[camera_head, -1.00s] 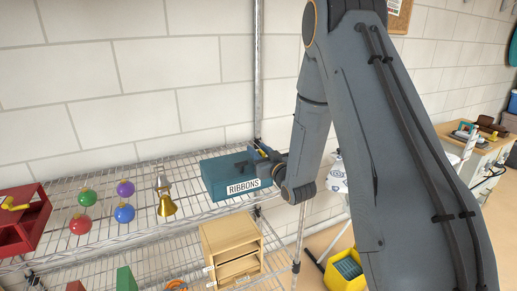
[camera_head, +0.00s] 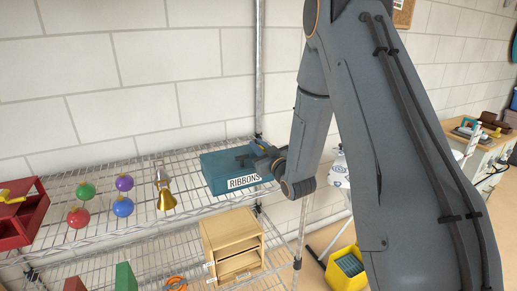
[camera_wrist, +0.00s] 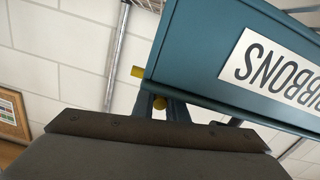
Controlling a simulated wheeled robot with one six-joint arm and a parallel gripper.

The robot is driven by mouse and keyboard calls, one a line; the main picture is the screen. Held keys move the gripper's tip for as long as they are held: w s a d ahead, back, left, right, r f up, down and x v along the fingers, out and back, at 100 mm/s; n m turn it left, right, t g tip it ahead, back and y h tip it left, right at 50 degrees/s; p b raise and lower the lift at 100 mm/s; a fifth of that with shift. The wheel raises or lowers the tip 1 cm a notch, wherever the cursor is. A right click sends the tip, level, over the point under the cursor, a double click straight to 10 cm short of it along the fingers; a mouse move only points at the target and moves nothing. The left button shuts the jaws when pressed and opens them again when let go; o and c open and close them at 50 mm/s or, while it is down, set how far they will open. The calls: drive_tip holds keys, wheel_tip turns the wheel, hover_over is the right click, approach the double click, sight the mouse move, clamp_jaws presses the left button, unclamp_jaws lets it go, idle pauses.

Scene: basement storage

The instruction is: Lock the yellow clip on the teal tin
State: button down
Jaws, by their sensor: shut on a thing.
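The teal tin (camera_head: 222,168) lies on the top wire shelf, with its white RIBBONS label facing front. In the wrist view the tin (camera_wrist: 205,62) fills the upper right and its label is upside down. My gripper (camera_head: 262,160) is at the tin's right end, with dark finger parts over the lid's right edge. In the wrist view my gripper (camera_wrist: 166,108) is below the tin's left edge, shut on the yellow clip (camera_wrist: 160,103). Only small yellow bits show there; the rest is hidden. Whether the clip is latched cannot be seen.
A wooden drawer box (camera_head: 232,235) sits on the shelf below. A metal shelf post (camera_head: 259,70) rises behind the tin.

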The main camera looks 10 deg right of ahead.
idle(0.3)
drive_tip(key=c, duration=1.8)
unclamp_jaws()
drive_tip(key=shift+o, duration=0.2)
drive_tip(key=s, duration=0.2)
drive_tip(key=s+d+b, duration=0.1)
drive_tip(key=s, duration=0.2)
drive_tip(key=s+b, duration=0.1)
drive_tip(key=s, duration=0.1)
drive_tip(key=shift+s+d, duration=0.25)
drive_tip(key=shift+s, duration=0.1)
